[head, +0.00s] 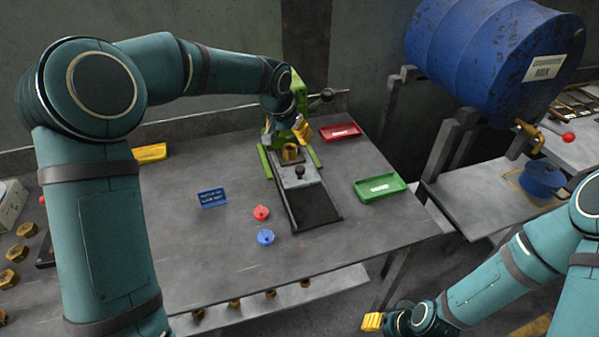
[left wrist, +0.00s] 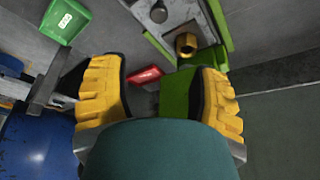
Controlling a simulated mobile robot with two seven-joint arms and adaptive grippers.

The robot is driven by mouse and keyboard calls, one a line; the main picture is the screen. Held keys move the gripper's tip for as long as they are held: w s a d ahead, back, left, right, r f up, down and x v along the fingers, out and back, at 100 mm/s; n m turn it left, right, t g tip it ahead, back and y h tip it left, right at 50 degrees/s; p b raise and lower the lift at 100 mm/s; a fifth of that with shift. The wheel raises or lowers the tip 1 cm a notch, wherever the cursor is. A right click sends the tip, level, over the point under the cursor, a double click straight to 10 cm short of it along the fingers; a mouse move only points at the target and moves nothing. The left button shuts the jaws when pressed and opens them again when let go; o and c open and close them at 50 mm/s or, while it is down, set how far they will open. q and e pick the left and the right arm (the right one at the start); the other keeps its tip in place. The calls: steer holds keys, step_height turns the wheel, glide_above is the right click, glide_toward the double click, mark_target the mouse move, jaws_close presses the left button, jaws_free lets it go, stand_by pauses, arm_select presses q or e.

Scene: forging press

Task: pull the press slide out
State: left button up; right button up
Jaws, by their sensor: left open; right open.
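The press slide (head: 306,192) is a grey plate with a black knob (head: 300,171), in a dark track running from the green press (head: 299,88) toward the table's front. A brass nut-like piece (head: 291,153) sits at its press end. The left wrist view shows the knob (left wrist: 159,12) and brass piece (left wrist: 185,43) at the top, beyond the fingers. My left gripper (head: 302,130) is at the press, above and behind the brass piece, apart from the knob. Its yellow fingers (left wrist: 158,85) are open and empty. My right gripper (head: 372,321) is open at the bottom, off the table.
A red tray (head: 340,131) and a green tray (head: 380,188) lie right of the slide. A blue sign (head: 212,198), a red knobbed piece (head: 261,212) and a blue one (head: 265,237) lie left. The table front is clear.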

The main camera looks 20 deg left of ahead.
mark_target(300, 168)
arm_select(q)
steer(key=b+x, duration=0.1)
steer(key=x, duration=0.4)
steer(key=s+b+x, duration=0.1)
steer(key=x, duration=0.4)
steer(key=b+x, duration=0.2)
steer(key=x, duration=0.3)
steer(key=shift+s+d+f, duration=0.15)
steer(key=shift+f, duration=0.55)
arm_select(e)
steer(key=f, duration=0.3)
steer(key=s+f, duration=0.1)
steer(key=f, duration=0.1)
steer(key=shift+d+f, duration=0.1)
arm_select(q)
jaws_close()
